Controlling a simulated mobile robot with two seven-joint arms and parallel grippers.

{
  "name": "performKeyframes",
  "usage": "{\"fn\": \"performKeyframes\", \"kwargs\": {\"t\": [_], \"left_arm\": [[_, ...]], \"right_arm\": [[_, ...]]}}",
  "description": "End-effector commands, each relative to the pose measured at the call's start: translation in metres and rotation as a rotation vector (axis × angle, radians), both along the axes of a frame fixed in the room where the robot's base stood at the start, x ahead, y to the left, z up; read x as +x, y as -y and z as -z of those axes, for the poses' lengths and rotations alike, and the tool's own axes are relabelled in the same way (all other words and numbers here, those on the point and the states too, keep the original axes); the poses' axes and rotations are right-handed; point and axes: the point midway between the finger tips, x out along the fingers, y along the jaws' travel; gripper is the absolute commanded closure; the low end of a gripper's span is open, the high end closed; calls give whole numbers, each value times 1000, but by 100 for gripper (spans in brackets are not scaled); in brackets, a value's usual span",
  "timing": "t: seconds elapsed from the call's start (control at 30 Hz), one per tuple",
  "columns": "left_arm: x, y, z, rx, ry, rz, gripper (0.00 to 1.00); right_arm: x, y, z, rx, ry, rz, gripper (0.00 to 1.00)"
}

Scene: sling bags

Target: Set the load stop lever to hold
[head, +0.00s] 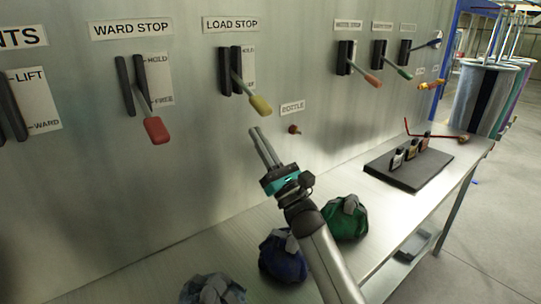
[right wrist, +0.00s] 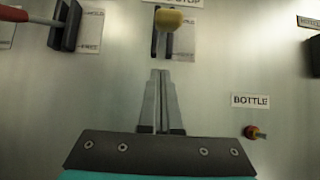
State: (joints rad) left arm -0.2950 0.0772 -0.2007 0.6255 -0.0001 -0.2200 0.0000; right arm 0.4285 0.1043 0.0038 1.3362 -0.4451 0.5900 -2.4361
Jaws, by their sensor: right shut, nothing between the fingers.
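The load stop lever (head: 260,105) has a yellow knob and sits in a dark bracket under the "LOAD STOP" label (head: 231,24). It slants down and out, with its knob low beside the plate (head: 249,71) marked with HOLD at the top; the lower word is partly hidden. My right gripper (head: 255,132) is shut and empty, just below the yellow knob and apart from it. In the right wrist view the yellow knob (right wrist: 169,18) shows ahead of the closed fingers (right wrist: 160,75). My left gripper is not in view.
The ward stop lever (head: 156,130) with a red knob is to the left. A bottle knob (head: 294,129) juts from the panel right of my gripper. Sling bags in blue (head: 283,257), green (head: 345,219) and grey (head: 212,289) lie on the bench (head: 185,262). More levers (head: 371,80) are farther right.

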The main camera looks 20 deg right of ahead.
Motion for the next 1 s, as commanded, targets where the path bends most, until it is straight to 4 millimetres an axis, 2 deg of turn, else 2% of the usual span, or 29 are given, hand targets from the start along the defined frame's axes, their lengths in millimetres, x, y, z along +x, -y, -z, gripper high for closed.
{"fn": "performKeyframes", "kwargs": {"t": [0.1, 0.3, 0.77, 1.0], "left_arm": [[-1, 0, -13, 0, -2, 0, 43], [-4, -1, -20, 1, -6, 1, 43], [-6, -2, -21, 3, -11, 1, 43], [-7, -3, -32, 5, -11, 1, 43]], "right_arm": [[-7, 3, -19, -2, 1, 0, 100], [-14, 5, -34, -1, -1, -1, 100], [-16, 6, -36, 1, -2, -1, 100], [-16, 6, -42, -9, -24, -1, 100]]}}
